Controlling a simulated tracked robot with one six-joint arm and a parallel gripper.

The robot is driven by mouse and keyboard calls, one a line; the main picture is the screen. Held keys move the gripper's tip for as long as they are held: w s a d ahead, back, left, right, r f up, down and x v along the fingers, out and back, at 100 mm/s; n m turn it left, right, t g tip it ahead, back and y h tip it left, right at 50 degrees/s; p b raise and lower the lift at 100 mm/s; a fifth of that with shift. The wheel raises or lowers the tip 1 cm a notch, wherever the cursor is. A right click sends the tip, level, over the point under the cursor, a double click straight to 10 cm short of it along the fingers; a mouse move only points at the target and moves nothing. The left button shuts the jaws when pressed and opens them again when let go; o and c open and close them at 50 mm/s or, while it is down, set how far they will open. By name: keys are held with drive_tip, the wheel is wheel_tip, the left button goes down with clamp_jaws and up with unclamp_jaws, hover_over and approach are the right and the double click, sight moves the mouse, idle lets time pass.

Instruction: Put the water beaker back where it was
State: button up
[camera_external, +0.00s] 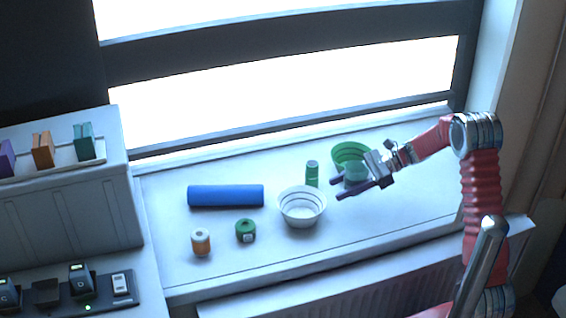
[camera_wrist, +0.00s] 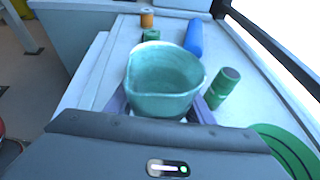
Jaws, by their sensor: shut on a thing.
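The water beaker is a teal, see-through cup with a pouring lip, large in the middle of the wrist view (camera_wrist: 165,82). It also shows in the external view (camera_external: 355,172), in front of the green bowl (camera_external: 347,149). My gripper (camera_external: 338,190) is shut on the beaker, with one purple finger on either side of it in the wrist view. The beaker looks upright; I cannot tell whether its base touches the sill. The green bowl also shows at the lower right of the wrist view (camera_wrist: 288,146).
A white bowl (camera_external: 302,208) and a green bottle (camera_external: 312,174) stand left of my gripper. The sill's right part (camera_external: 425,195) is clear.

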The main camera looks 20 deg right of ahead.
hover_over(341, 213)
drive_tip(key=shift+w+f, duration=0.1)
drive_tip(key=shift+f, duration=2.15)
drive_tip(key=shift+f, duration=1.85)
drive_tip(key=shift+f, duration=0.1)
drive_tip(key=o, duration=1.2)
drive_tip(key=shift+c, duration=0.2)
drive_tip(key=v, duration=1.2)
